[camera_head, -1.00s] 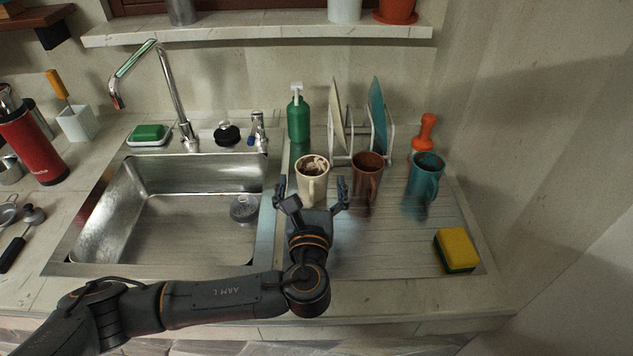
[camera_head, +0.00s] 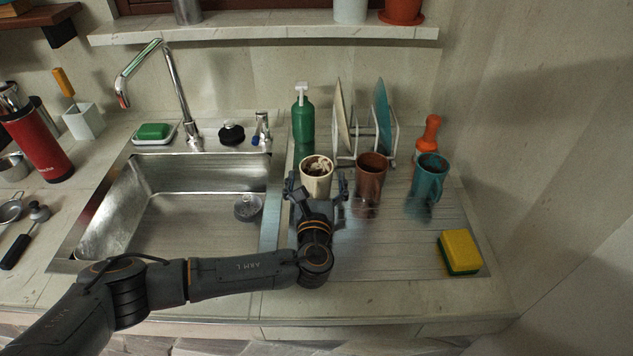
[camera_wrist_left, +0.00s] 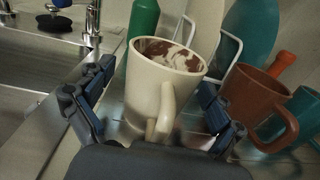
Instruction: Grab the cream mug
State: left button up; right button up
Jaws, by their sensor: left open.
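The cream mug (camera_head: 317,172) stands upright on the metal drainboard, with brown stains inside. In the left wrist view the cream mug (camera_wrist_left: 158,88) fills the middle, its handle turned towards my gripper. My left gripper (camera_head: 318,186) is open, with one finger on each side of the mug. In the left wrist view the fingers of my left gripper (camera_wrist_left: 152,98) flank the mug, with a visible gap on the left; on the right I cannot tell whether a finger touches it. My right gripper is not in view.
A brown mug (camera_head: 370,172) stands close to the right of the cream mug, then a teal mug (camera_head: 428,178). A plate rack (camera_head: 394,140) and green bottle (camera_head: 303,122) stand behind. The sink (camera_head: 170,220) lies left. A sponge (camera_head: 460,251) sits at the right.

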pick_arm(q)
jog(key=c, duration=1.4)
jog(key=shift+r, duration=0.1)
